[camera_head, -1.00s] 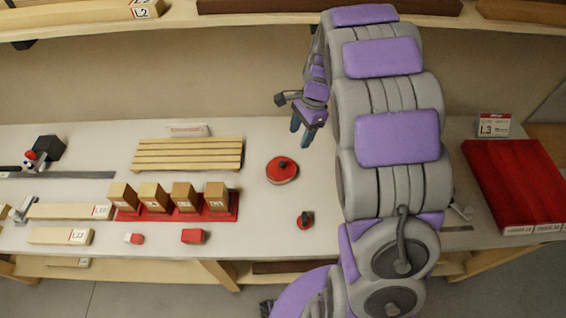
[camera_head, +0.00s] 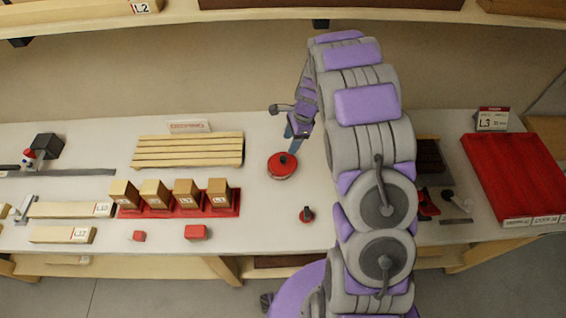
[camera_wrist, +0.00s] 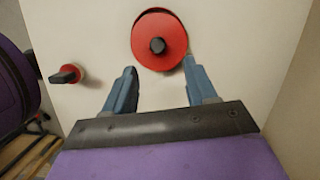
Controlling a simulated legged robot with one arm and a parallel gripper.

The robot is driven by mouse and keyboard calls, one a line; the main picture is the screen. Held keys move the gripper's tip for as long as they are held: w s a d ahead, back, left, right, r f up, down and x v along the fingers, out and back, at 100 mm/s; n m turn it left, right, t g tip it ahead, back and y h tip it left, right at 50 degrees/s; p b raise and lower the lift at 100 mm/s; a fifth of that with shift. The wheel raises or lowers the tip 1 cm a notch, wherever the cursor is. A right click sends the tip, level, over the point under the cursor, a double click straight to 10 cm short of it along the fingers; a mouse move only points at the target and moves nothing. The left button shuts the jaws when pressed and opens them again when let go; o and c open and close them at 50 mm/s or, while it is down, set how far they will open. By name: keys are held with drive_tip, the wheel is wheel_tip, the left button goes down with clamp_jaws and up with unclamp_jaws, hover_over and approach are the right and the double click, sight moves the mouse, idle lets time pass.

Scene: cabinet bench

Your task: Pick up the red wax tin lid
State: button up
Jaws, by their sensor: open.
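The red wax tin lid (camera_head: 282,165) is a round red disc with a dark knob on top, lying near the middle of the white bench. In the wrist view the red lid (camera_wrist: 160,40) lies just beyond my fingertips, and a darker red rim shows at its upper edge. My gripper (camera_head: 294,138) is just behind the lid in the head view, pointing down. In the wrist view my gripper (camera_wrist: 158,68) has its two blue fingers spread apart with nothing between them. The lid's right edge is close to one fingertip; I cannot tell whether they touch.
A smaller red piece with a dark knob (camera_head: 307,215) lies nearer the bench's front edge. A red tray (camera_head: 128,213) of wooden blocks and a slatted wooden rack (camera_head: 188,151) are to the left. A red panel (camera_head: 515,175) is at the right. A shelf (camera_head: 260,16) runs above.

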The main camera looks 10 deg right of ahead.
sight(284, 158)
drive_tip(key=x, duration=0.8)
drive_tip(key=shift+s+a+f+b, duration=0.1)
drive_tip(key=shift+a+f+b, duration=0.05)
drive_tip(key=shift+f+b, duration=0.15)
drive_tip(key=shift+a+r, duration=0.1)
drive_tip(key=shift+r, duration=0.05)
drive_tip(key=shift+c, duration=0.7)
clamp_jaws()
